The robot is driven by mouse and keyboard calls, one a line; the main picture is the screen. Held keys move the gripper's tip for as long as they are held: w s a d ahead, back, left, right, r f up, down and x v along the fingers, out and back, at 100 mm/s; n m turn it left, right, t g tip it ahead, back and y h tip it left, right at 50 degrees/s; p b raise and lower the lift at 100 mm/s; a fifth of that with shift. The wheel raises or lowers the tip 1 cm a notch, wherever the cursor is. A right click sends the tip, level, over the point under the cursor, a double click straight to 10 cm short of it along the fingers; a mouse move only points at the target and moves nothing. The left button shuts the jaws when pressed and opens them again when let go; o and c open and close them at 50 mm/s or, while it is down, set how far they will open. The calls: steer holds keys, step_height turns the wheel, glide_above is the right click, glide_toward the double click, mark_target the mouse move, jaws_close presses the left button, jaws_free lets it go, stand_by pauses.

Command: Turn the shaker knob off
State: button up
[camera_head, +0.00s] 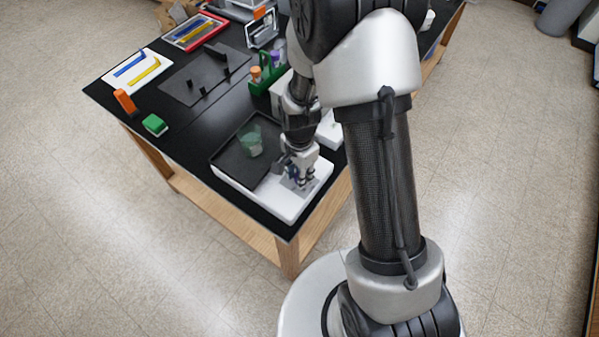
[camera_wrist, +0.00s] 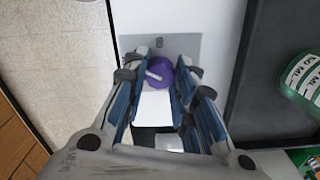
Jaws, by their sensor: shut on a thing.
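The shaker (camera_head: 268,200) is a white box with a dark tray on top, at the near corner of the black table. Its purple knob (camera_wrist: 160,72) with a white pointer line sits on a grey panel (camera_wrist: 188,48) in the wrist view. The pointer slants up to the left in that view. My gripper (camera_wrist: 157,82) is at the knob, with one blue-lined finger on each side, shut on it. In the head view my gripper (camera_head: 298,180) is over the panel end of the shaker and hides the knob.
A clear beaker with green markings (camera_head: 250,140) stands on the shaker's dark tray (camera_head: 228,156). A green rack (camera_head: 268,80) with bottles stands behind. A green block (camera_head: 154,125) and an orange object (camera_head: 124,101) are at the left table edge.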

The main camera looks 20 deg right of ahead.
steer(key=c, duration=0.4)
steer(key=shift+o, duration=0.2)
steer(key=shift+n, duration=0.4)
steer(key=n, duration=0.4)
steer(key=shift+n+b, duration=0.3)
steer(key=shift+b, duration=0.05)
steer(key=n, duration=0.4)
steer(key=shift+n, duration=0.3)
steer(key=n, duration=0.3)
steer(key=shift+n+b, duration=0.3)
steer(key=shift+b, duration=0.05)
steer(key=n, duration=1)
steer(key=shift+n, duration=0.3)
